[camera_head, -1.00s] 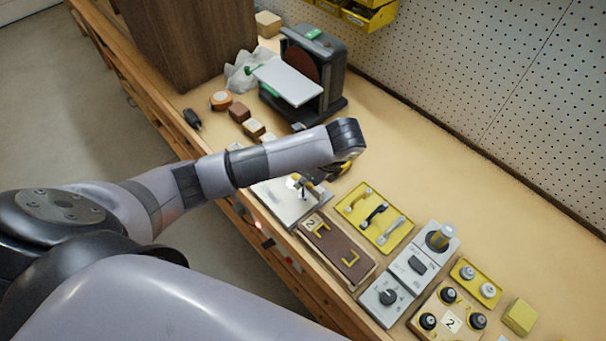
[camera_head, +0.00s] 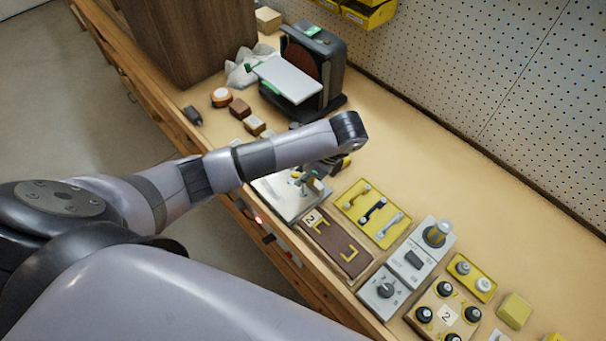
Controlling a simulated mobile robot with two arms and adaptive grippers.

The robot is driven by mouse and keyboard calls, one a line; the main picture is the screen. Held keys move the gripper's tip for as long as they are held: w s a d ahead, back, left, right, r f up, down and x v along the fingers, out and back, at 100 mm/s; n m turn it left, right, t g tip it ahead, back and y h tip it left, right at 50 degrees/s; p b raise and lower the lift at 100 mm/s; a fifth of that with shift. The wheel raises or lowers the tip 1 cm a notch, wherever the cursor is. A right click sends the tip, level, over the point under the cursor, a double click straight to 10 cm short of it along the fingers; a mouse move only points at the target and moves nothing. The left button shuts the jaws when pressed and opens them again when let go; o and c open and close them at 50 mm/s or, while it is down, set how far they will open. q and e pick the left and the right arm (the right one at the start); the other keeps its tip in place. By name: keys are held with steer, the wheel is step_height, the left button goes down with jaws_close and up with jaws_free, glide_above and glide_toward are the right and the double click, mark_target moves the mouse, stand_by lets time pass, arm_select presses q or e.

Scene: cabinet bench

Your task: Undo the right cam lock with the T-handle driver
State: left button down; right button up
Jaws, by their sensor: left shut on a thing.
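My left gripper (camera_head: 312,178) is over a pale metal plate (camera_head: 287,204) near the bench's front edge, partly hidden by my own left arm. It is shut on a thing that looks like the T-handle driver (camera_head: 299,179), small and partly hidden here. I cannot tell whether the driver touches the plate. The cam locks cannot be made out; the plate's far part is behind my arm. My right gripper is not in view.
A brown board (camera_head: 335,250) and a yellow panel with handles (camera_head: 373,214) lie right of the plate. A grey switch panel (camera_head: 408,262) and a board with black knobs (camera_head: 446,316) stand further right. A sander (camera_head: 312,70) stands behind.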

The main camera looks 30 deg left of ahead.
arm_select(q)
steer(key=shift+r+n+p, duration=0.1)
steer(key=shift+n+p, duration=0.35)
steer(key=shift+n, duration=0.05)
steer(key=shift+n+g+p, duration=0.65)
steer(key=shift+n+g, duration=0.05)
steer(key=shift+n, duration=0.4)
steer(key=shift+n+g+h, duration=0.3)
steer(key=shift+n+h, duration=0.1)
steer(key=shift+n, duration=0.4)
steer(key=shift+p, duration=0.3)
steer(key=n+g+p, duration=0.1)
steer(key=n, duration=0.2)
steer(key=shift+h, duration=0.4)
steer(key=shift+n+h+p, duration=0.3)
steer(key=shift+n+p, duration=0.05)
steer(key=shift+n, duration=0.55)
